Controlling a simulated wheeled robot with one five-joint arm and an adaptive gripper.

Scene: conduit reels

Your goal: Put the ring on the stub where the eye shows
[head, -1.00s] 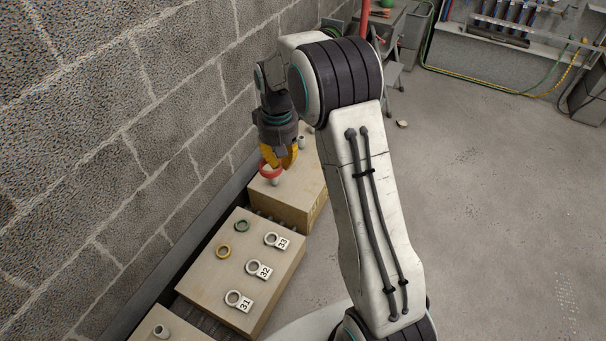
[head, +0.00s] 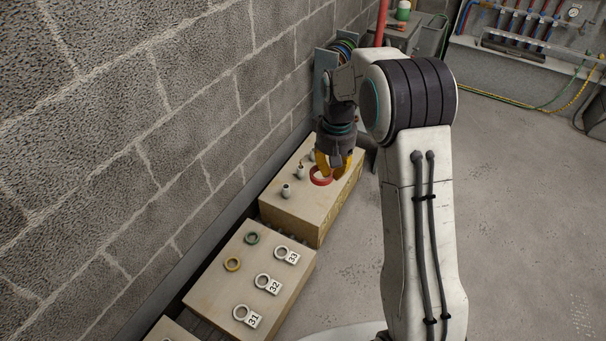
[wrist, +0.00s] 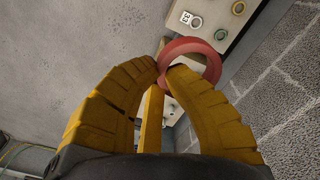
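My gripper (head: 329,172) is shut on a red ring (head: 320,183) and holds it over the right part of the far beige box (head: 290,214). In the wrist view the red ring (wrist: 213,64) sits at the fingertips of my gripper (wrist: 165,66). Pale stubs stand on the far box: a near one (head: 286,191), a middle one (head: 300,172) and a farther one (head: 311,156) close to my gripper. The ring is to the right of these stubs and around none of them that I can see. No eye mark can be made out clearly; my fingers hide part of the box top.
A nearer beige box (head: 245,290) carries a green ring (head: 252,238), a yellow ring (head: 232,264) and white rings with tags 31 (head: 253,320), 32 (head: 273,287) and 33 (head: 293,257). A block wall (head: 150,140) runs along the left. The floor at right is open.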

